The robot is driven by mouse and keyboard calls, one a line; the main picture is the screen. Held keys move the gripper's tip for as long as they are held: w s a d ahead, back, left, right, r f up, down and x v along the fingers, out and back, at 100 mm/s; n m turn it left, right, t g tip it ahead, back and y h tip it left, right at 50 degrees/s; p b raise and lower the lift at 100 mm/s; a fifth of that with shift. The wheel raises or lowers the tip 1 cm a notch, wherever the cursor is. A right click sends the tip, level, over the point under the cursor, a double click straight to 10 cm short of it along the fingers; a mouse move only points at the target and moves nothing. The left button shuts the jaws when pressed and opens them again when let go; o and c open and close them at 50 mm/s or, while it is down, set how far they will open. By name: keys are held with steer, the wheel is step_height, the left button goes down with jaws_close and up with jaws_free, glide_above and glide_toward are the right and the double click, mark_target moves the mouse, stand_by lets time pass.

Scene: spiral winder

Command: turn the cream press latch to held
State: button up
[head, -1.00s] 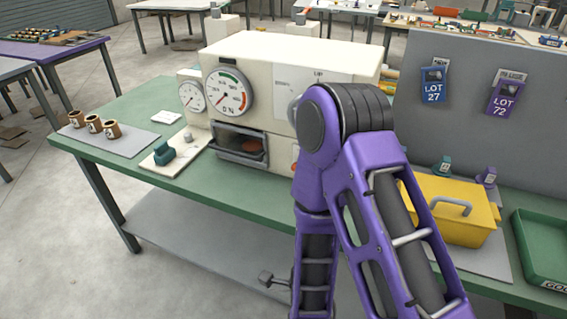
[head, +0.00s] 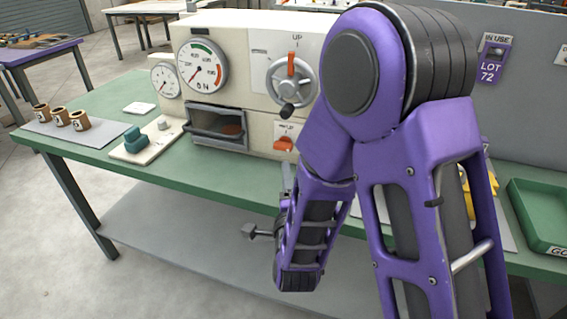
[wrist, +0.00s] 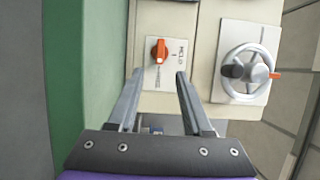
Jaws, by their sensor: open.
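The cream press (head: 255,45) stands on the green bench. Its latch is an orange knob (head: 284,143) on a white plate, low on the front, below the handwheel. In the wrist view the latch knob (wrist: 159,50) lies just beyond my fingertips, roughly centred between them, with its long side running along the picture's vertical. My gripper (wrist: 159,75) is open and empty, its two fingers apart and not touching the knob. In the head view my gripper is mostly hidden by my arm.
A handwheel (head: 292,80) with an orange mark and dark knob sits above the latch; it also shows right in the wrist view (wrist: 246,65). An open drawer-like bay (head: 217,128) is left of the latch. A green tray (head: 540,215) lies at the right.

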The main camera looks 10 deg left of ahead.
mark_target(283, 149)
steer(key=x, duration=1)
steer(key=shift+w, duration=0.3)
jaws_close()
